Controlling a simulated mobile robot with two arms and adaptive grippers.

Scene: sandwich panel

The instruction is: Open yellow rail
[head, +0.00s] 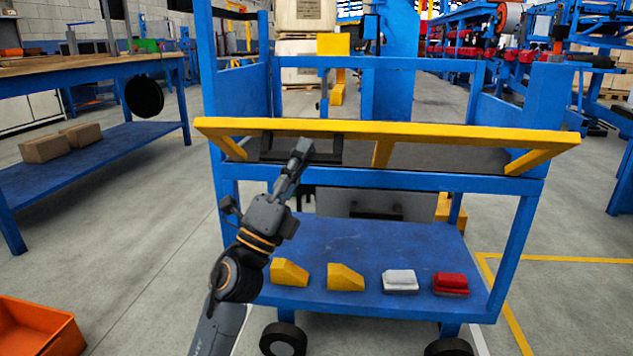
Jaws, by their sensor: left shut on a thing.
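The yellow rail (450,133) runs across the front of a blue cart (520,230), with short yellow struts below it. It sits tilted, its top edge leaning out toward me. A dark, handle-like frame (333,151) hangs under its left half. My left gripper (301,148) reaches up from below and is shut on this dark handle. The fingertips are small and partly lost against the dark parts behind. My right gripper is out of view.
The cart's lower shelf (350,250) holds two yellow blocks (289,272), a white item (400,281) and a red item (450,284). A blue workbench (100,160) stands left, an orange bin (35,330) at lower left. Floor right of the cart is clear.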

